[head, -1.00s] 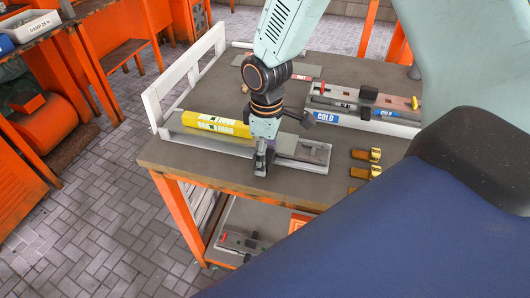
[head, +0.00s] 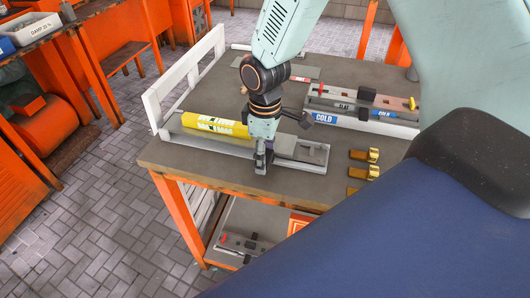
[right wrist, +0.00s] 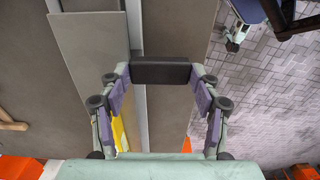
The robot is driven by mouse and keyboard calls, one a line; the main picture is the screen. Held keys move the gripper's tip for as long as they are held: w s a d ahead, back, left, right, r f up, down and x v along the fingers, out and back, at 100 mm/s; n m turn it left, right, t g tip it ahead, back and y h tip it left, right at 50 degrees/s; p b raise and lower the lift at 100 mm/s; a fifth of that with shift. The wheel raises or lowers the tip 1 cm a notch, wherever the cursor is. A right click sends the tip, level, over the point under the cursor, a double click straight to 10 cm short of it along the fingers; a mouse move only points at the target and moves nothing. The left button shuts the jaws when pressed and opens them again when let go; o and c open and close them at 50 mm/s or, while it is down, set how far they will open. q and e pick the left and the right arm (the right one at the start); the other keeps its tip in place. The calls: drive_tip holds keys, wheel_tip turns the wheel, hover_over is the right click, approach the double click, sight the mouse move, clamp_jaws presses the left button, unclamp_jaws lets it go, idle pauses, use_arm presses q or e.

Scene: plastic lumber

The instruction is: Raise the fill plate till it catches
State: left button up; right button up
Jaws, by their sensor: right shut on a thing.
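A long grey mould (head: 285,145) lies along the near edge of the bench, with a yellow lettered piece (head: 215,124) on its left part. My right gripper (head: 262,163) points down at the mould's near side, just right of the yellow piece. In the right wrist view its two fingers close on the ends of a dark block (right wrist: 160,72). A long grey plate (right wrist: 88,50) runs beside it there, with a sliver of yellow below. I cannot tell which part is the fill plate, or whether the block belongs to it. My left gripper is not in view.
A second mould marked COLD (head: 350,118) lies at the back right of the bench (head: 235,180). Several brass pieces (head: 362,155) lie at the right. A white frame (head: 185,75) stands along the left edge. Further equipment lies on the lower shelf.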

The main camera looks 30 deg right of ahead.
drive_tip(key=shift+s, duration=0.15)
drive_tip(key=c, duration=0.3)
drive_tip(key=shift+g+h, duration=0.5)
drive_tip(key=shift+g, duration=0.1)
drive_tip(key=r+p, duration=0.2)
drive_tip(key=w+r+p, duration=0.1)
drive_tip(key=r+p, duration=0.3)
drive_tip(key=p, duration=0.1)
drive_tip(key=shift+w+a+r, duration=0.15)
drive_tip(key=shift+a+r, duration=0.2)
drive_tip(key=shift+r, duration=0.05)
drive_tip(key=shift+w+a+r+p, duration=0.15)
drive_tip(key=shift+r+p, duration=0.35)
drive_tip(key=shift+p, duration=0.05)
drive_tip(key=shift+w, duration=0.2)
drive_tip(key=shift+r, duration=0.1)
drive_tip(key=o, duration=1.7)
drive_tip(key=shift+a, duration=0.2)
